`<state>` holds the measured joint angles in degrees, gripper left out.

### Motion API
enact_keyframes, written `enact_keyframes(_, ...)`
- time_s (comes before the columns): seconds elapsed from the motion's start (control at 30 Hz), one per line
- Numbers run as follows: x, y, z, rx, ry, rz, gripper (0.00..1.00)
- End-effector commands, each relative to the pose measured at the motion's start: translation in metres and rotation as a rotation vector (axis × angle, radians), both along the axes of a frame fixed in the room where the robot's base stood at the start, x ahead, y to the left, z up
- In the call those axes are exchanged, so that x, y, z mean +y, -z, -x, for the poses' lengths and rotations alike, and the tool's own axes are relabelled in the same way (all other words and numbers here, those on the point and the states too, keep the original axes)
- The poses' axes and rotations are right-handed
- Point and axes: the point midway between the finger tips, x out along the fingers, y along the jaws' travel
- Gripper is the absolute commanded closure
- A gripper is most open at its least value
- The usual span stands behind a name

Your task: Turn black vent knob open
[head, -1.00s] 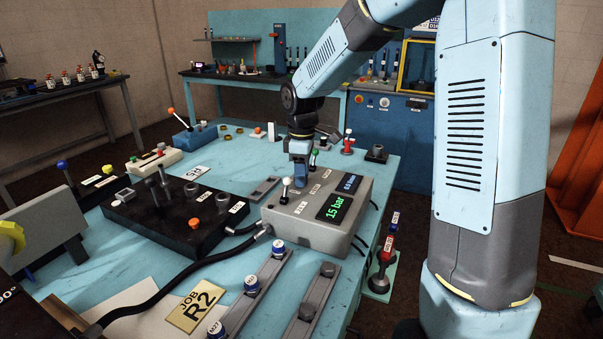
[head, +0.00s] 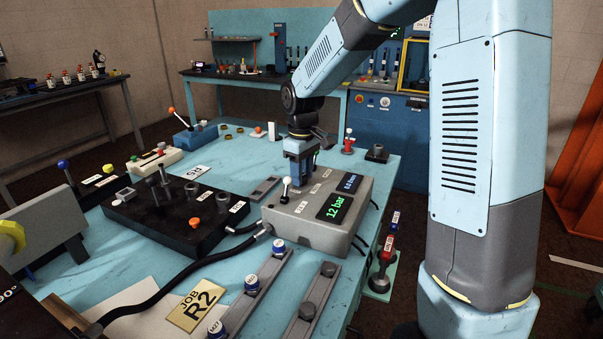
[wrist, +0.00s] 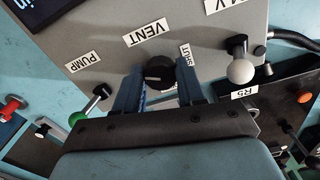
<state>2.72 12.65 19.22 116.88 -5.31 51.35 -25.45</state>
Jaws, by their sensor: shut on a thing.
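The black vent knob (wrist: 159,73) sits on the grey control box in the wrist view, beside the VENT label (wrist: 148,32). A SHUT label (wrist: 186,54) lies to its right. My gripper (wrist: 160,84) has one blue finger on each side of the knob and is shut on it. In the head view my gripper (head: 300,178) reaches down onto the back of the grey control box (head: 306,233) and hides the knob. The green display (head: 341,210) on the box reads 12 bar.
A white-balled lever (wrist: 240,71) stands right of the knob, and a green-tipped lever (wrist: 88,104) near the PUMP label stands left. A black hose (head: 180,281) runs from the box across the blue table. A black block with fittings (head: 150,222) lies left of the box.

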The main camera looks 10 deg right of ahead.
Motion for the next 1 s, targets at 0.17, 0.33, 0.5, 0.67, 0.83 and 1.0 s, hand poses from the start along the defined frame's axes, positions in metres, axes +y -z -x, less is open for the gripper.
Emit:
enact_keyframes(0.17,0.0004,-0.0013,-0.0013,-0.006,0.167,-0.001,0.91)
enact_keyframes(0.33,0.0008,-0.0015,-0.0012,-0.007,0.329,-0.002,0.91)
enact_keyframes(0.5,0.0013,-0.0017,-0.0011,-0.007,0.490,-0.001,0.91)
enact_keyframes(0.67,0.0020,-0.0019,-0.0011,-0.007,0.641,-0.003,0.91)
enact_keyframes(0.83,0.0027,-0.0020,-0.0011,-0.008,0.794,-0.003,0.91)
enact_keyframes(1.0,0.0030,-0.0021,-0.0014,-0.008,0.923,-0.003,0.91)
